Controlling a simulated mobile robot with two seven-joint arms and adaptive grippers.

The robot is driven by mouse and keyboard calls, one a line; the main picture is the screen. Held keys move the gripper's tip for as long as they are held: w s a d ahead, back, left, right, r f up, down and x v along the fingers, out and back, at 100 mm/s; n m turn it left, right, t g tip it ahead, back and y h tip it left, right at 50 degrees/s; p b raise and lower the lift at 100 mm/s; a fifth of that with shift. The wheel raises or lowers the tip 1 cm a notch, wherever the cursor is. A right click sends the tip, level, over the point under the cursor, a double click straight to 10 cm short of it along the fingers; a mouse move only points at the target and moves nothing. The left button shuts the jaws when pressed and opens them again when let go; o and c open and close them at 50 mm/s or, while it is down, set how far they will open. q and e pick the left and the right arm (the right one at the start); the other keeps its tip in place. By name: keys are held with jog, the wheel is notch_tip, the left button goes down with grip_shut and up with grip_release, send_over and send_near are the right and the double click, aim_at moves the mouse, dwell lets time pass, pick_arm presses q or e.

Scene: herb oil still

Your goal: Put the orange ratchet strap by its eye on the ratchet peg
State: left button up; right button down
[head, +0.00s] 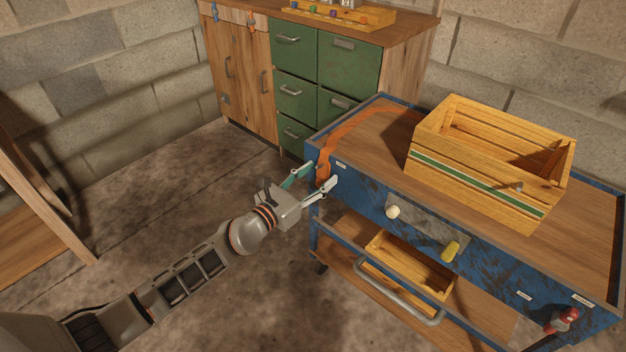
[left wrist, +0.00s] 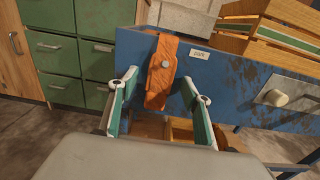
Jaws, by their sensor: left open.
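The orange ratchet strap (head: 348,128) lies along the left side of the blue cart's top, and its front end hangs down over the cart's front edge. In the left wrist view the hanging orange end (left wrist: 160,84) shows a round grey stud (left wrist: 168,62) at its upper part; I cannot tell whether the stud belongs to the strap or is the ratchet peg through its eye. My left gripper (head: 320,175) is open, with its green-padded fingers on either side of the hanging end. In the left wrist view the fingers (left wrist: 159,78) appear apart from it. My right gripper is not in view.
A slatted wooden crate (head: 470,180) stands on the blue cart (head: 430,205). A white knob (head: 393,212), a yellow item (head: 450,250) and a red-ended item (head: 568,316) are at the cart's front. A grey handle (head: 400,296) sticks out below. Green drawers (head: 350,62) stand behind.

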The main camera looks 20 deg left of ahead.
pick_arm(q)
jog(key=shift+c, duration=0.5)
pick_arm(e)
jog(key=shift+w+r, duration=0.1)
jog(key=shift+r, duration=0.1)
pick_arm(q)
jog(key=c, duration=1.1)
jog(key=shift+r, duration=0.1)
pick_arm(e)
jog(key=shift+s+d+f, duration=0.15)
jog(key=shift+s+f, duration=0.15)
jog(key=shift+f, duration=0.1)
pick_arm(q)
jog(key=shift+r, duration=0.2)
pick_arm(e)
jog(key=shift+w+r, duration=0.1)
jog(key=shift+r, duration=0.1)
pick_arm(q)
jog(key=shift+r+p, duration=0.1)
jog(key=shift+p, duration=0.2)
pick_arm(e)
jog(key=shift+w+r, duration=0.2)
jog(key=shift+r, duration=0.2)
pick_arm(q)
jog(key=shift+s, duration=0.2)
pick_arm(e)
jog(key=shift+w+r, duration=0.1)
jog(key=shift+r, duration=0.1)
